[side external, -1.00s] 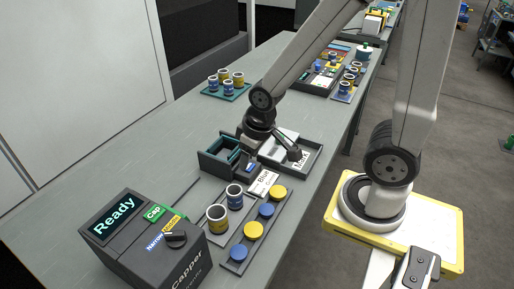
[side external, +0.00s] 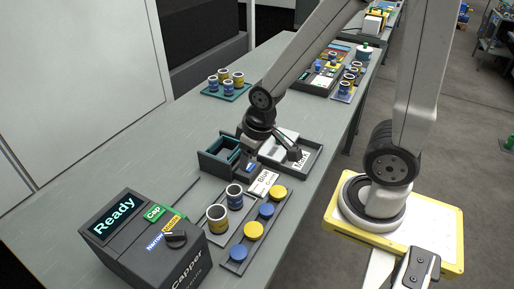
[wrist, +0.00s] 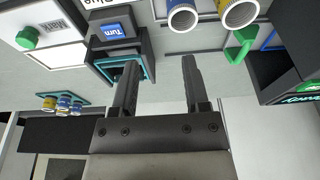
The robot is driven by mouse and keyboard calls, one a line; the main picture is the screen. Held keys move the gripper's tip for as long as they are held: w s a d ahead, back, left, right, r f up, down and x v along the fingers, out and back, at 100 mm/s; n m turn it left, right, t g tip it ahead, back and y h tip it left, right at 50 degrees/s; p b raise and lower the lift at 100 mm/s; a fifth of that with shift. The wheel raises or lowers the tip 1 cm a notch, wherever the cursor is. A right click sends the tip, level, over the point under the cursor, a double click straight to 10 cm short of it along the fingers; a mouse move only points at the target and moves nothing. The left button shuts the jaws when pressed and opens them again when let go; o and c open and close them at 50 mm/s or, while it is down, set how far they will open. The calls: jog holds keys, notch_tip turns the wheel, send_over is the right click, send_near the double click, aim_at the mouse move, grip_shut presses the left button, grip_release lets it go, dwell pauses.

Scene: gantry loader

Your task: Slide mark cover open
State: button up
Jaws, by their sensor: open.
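A dark box with a teal-edged opening (side external: 216,152) and a blue "Turn" block (side external: 248,165) stands mid-table; the teal-edged box also shows in the wrist view (wrist: 113,72). The wrist view shows a white panel (wrist: 55,55) with a green knob (wrist: 27,37). My gripper (wrist: 158,62) is open and empty, its left finger close in the picture to the teal-edged box; contact cannot be told. The arm hides its fingers in the side view.
The Capper machine (side external: 150,245) stands at the near left, with cups (side external: 217,217) and a rack of yellow and blue caps (side external: 236,266) beside it. More cups stand on a teal tray (side external: 240,91) farther back. The table's left side is mostly clear.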

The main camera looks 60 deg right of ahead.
jog(key=shift+o, duration=0.2)
jog(key=shift+o, duration=1.2)
jog(key=d+m+g, duration=0.1)
jog(key=d+m, duration=0.1)
jog(key=d, duration=0.5)
jog(key=w+d+f+m, duration=0.1)
jog(key=d+m, duration=0.1)
jog(key=d, duration=0.6)
jog(key=w+d+m+g, duration=0.1)
jog(key=d+m, duration=0.1)
jog(key=d, duration=0.5)
jog(key=shift+w+d+f+m+g, duration=0.25)
jog(key=shift+d+f+m+g, duration=0.05)
jog(key=shift+d+f+m, duration=0.1)
jog(key=shift+f, duration=3.85)
